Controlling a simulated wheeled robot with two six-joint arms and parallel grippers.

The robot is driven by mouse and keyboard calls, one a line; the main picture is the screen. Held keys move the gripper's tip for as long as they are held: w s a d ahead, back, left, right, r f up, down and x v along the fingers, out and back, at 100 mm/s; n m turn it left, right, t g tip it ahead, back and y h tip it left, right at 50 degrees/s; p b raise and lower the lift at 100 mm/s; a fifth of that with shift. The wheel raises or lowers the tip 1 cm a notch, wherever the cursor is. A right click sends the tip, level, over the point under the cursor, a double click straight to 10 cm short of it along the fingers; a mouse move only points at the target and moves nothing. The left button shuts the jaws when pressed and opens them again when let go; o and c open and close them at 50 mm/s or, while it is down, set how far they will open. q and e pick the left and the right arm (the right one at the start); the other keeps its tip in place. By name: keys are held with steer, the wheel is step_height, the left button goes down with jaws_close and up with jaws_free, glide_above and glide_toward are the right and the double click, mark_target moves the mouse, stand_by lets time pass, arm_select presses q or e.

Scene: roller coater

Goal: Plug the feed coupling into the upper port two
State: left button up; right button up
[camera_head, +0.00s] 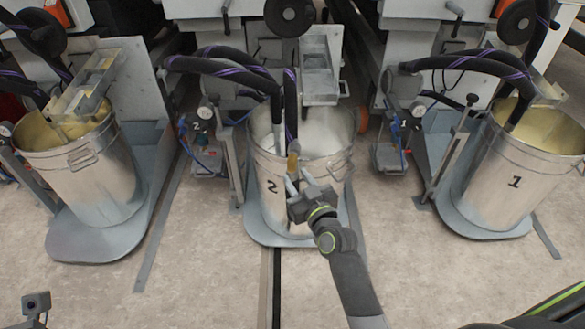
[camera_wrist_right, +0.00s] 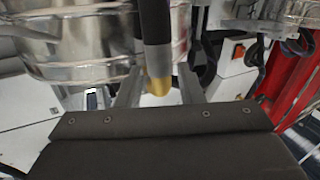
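The feed coupling (camera_head: 293,158) is a brass-coloured end on a black hose, hanging at the front rim of drum 2 (camera_head: 272,187). My right gripper (camera_head: 293,181) is at the coupling, in front of the drum. In the right wrist view the rounded brass tip (camera_wrist_right: 158,86) sits between my two fingers, with a narrow gap on each side; the fingers look open around it. I cannot make out the upper port two for certain. A small dark part at the lower left, probably my left gripper (camera_head: 37,302), is far from the drums; its opening does not show.
Drum 1 (camera_head: 512,182) stands at the right and another metal drum (camera_head: 90,175) at the left. Purple-striped black hoses (camera_head: 225,68) arch over the drums. A small fixture marked 2 (camera_head: 197,127) stands left of drum 2. The floor in front is mostly clear.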

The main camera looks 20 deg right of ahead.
steer(key=shift+w+a, duration=0.15)
steer(key=shift+w, duration=0.85)
steer(key=c, duration=0.7)
jaws_close()
steer(key=shift+r, duration=0.15)
